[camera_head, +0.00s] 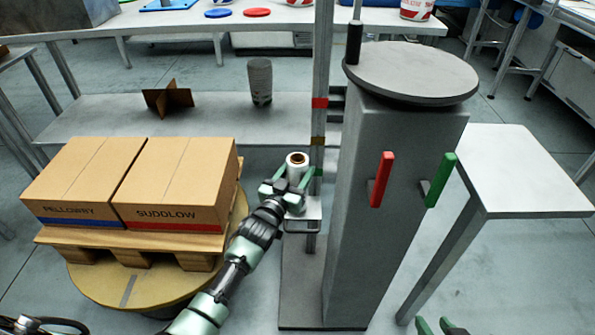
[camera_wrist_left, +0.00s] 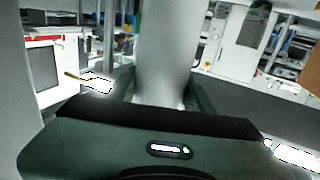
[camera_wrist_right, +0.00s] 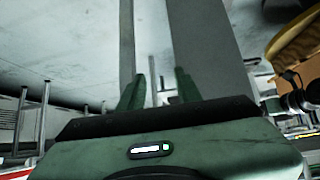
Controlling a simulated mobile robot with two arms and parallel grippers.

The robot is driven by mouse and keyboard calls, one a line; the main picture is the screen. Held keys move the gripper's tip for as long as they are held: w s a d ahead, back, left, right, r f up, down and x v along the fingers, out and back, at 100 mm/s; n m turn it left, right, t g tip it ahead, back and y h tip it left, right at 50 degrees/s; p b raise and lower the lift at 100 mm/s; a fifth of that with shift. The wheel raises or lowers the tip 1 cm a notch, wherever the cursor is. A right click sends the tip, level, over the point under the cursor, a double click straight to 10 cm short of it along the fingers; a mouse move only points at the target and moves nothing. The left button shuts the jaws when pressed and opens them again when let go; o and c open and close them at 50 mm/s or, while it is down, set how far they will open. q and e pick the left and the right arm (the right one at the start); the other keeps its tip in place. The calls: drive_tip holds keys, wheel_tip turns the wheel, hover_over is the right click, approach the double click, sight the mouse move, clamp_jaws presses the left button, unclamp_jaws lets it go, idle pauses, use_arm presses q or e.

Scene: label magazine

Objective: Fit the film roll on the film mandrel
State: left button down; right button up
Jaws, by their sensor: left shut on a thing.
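The white film roll (camera_head: 297,160), with a brown core, stands upright in the jaws of my left gripper (camera_head: 294,183). In the left wrist view the roll (camera_wrist_left: 172,50) fills the space between the fingers. A grey bracket (camera_head: 302,226) on the upright post shows just below the gripper. The film mandrel is not visible; roll and gripper may cover it. I cannot tell whether the roll is around a mandrel. My right gripper (camera_head: 437,327) is at the bottom edge of the head view. Its fingers (camera_wrist_right: 159,92) are apart with nothing between them.
A grey column (camera_head: 390,220) with a round turntable (camera_head: 412,72) and red (camera_head: 382,180) and green (camera_head: 440,180) handles stands right of the post. Two cartons (camera_head: 180,180) sit on a pallet at left. A side table (camera_head: 525,170) is empty.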

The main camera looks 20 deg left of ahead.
use_arm(q)
drive_tip(key=shift+f+b, duration=0.45)
drive_tip(key=shift+f, duration=0.05)
use_arm(e)
drive_tip(key=shift+w+a+r+t+y, duration=0.15)
drive_tip(key=shift+w+a+r+t, duration=0.15)
drive_tip(key=shift+w+r+t, duration=0.35)
drive_tip(key=shift+w+a+r+t+y, duration=0.15)
drive_tip(key=shift+w+a+r+t, duration=0.25)
drive_tip(key=shift+w+r, duration=0.45)
use_arm(q)
drive_tip(key=shift+c, duration=2.4)
unclamp_jaws()
use_arm(e)
drive_tip(key=shift+d, duration=0.1)
use_arm(q)
drive_tip(key=shift+s+f, duration=0.1)
drive_tip(key=shift+f, duration=0.05)
